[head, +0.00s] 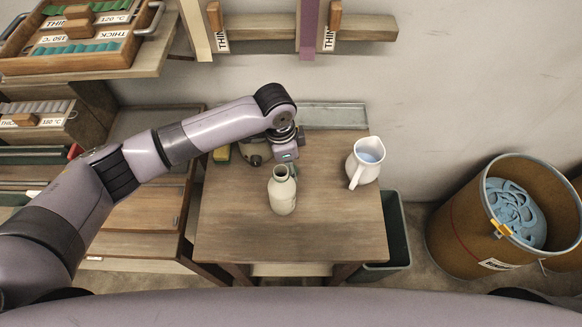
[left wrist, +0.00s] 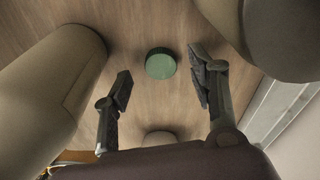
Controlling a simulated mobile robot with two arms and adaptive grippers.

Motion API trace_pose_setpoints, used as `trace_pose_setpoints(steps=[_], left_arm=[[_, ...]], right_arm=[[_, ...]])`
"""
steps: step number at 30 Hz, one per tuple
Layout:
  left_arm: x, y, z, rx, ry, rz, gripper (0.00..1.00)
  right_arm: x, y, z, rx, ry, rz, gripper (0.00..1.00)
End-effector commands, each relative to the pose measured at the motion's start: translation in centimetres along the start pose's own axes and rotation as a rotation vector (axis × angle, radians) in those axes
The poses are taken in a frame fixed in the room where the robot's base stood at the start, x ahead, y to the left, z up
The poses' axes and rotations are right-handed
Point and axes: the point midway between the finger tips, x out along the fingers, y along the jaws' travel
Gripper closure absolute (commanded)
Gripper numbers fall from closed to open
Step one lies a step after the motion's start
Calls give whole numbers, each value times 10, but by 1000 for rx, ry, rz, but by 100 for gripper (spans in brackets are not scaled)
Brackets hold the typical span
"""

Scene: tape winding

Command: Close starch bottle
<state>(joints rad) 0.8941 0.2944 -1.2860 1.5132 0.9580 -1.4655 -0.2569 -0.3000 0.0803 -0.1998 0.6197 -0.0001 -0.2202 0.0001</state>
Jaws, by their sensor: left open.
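The starch bottle (head: 283,195) is cream and stands upright on the table with its neck uncovered. In the left wrist view, the pale rounded body at left (left wrist: 45,85) appears to be this bottle. A round green cap (left wrist: 160,64) lies on the table, beyond and between my left fingertips; in the head view I cannot make it out. My left gripper (left wrist: 160,80) is open and empty, above the table just behind the bottle; it also shows from above in the head view (head: 287,150). My right gripper is not in view.
A white jug (head: 367,160) with bluish contents stands right of the bottle on the wooden table (head: 335,230). A dark bin (head: 396,230) and a large drum (head: 465,240) stand right. The table's front right is clear.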

Motion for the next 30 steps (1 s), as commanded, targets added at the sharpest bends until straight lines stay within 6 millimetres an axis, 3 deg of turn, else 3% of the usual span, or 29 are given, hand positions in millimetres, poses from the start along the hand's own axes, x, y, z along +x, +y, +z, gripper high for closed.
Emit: trace_pose_setpoints(steps=[5,15,30], left_arm=[[16,-1,0,-1,0,-2,47],[17,-1,0,-1,1,-2,47],[17,-1,0,-1,1,-2,80]], right_arm=[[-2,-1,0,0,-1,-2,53],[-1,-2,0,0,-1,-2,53],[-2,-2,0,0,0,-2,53]])
